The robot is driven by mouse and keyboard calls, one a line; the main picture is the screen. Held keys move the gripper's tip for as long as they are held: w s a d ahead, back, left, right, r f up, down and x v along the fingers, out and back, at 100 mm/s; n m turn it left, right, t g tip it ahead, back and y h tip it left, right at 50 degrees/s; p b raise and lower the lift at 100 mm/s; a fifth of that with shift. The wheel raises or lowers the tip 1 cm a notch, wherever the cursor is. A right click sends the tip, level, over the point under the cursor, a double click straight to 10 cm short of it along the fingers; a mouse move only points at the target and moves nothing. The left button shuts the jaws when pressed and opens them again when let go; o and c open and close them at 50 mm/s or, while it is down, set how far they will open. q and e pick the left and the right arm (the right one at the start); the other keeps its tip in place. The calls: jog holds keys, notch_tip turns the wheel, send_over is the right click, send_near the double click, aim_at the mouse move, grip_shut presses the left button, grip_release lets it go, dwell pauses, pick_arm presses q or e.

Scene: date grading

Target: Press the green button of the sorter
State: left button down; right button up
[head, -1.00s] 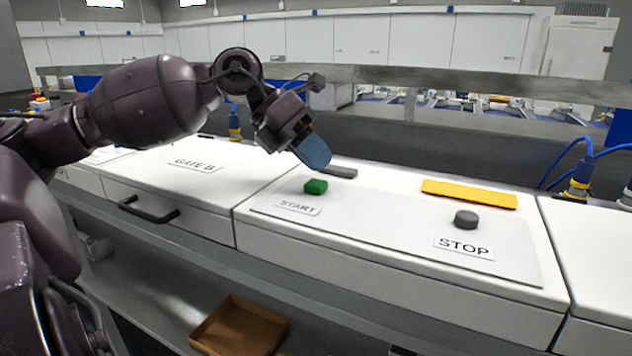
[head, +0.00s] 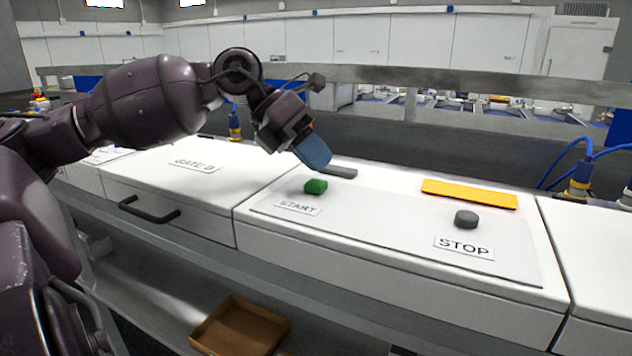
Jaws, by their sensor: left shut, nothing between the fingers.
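The green button (head: 315,187) sits on the sorter's light panel (head: 372,225), just behind a label that reads START. My left gripper (head: 318,160) is shut and empty, with its blue fingertips pointing down. In the picture it is just above the green button; a small gap shows between them, and the exact height is hard to tell. A grey round button (head: 466,219) stands to the right on the same panel, behind a STOP label. My right gripper is not in view.
A white GATE B cover (head: 190,172) with a black handle (head: 148,212) is at left. A brown tray (head: 240,328) sits on the lower shelf. A metal rail (head: 450,84) runs behind.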

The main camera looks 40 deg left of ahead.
pick_arm(q)
jog(key=shift+f, duration=0.45)
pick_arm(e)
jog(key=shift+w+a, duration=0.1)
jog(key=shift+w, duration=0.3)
pick_arm(q)
jog(key=shift+f+b, duration=0.15)
jog(key=shift+b, duration=0.2)
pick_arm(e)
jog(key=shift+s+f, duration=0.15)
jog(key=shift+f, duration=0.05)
